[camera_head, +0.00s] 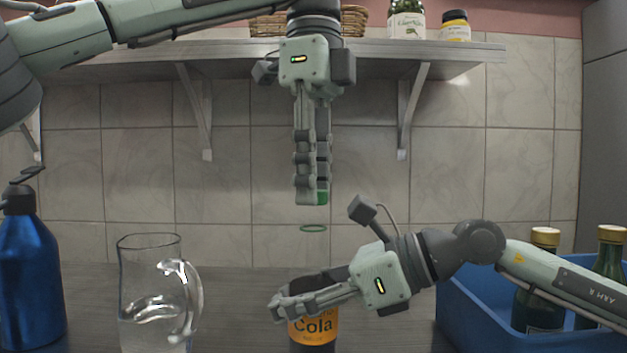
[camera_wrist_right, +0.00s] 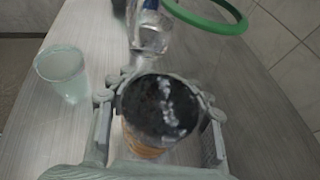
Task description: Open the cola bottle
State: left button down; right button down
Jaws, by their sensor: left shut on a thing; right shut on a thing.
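The cola bottle (camera_head: 320,331), with an orange label, stands on the counter at the bottom centre. My right gripper (camera_head: 284,302) is shut around its upper part from the right. In the right wrist view the bottle's dark round top (camera_wrist_right: 160,108) with pale specks sits between the fingers. My left gripper (camera_head: 311,197) points straight down above the bottle, shut on a small green thing, probably the cap (camera_head: 322,198), mostly hidden by the fingers. A thin green ring (camera_head: 313,228) shows in the air between the left fingertips and the bottle; nothing visible holds it.
A glass pitcher (camera_head: 135,285) stands left of the bottle, a blue flask (camera_head: 30,270) farther left. A blue crate (camera_head: 460,303) with bottles is at the right. A shelf (camera_head: 230,68) crosses behind my left gripper. A pale cup (camera_wrist_right: 62,72) shows in the wrist view.

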pick_arm(q)
jog(key=shift+r, duration=2)
pick_arm(e)
jog(key=c, duration=0.6)
grip_release()
jog(key=shift+d, duration=0.1)
jog(key=v, duration=1.2)
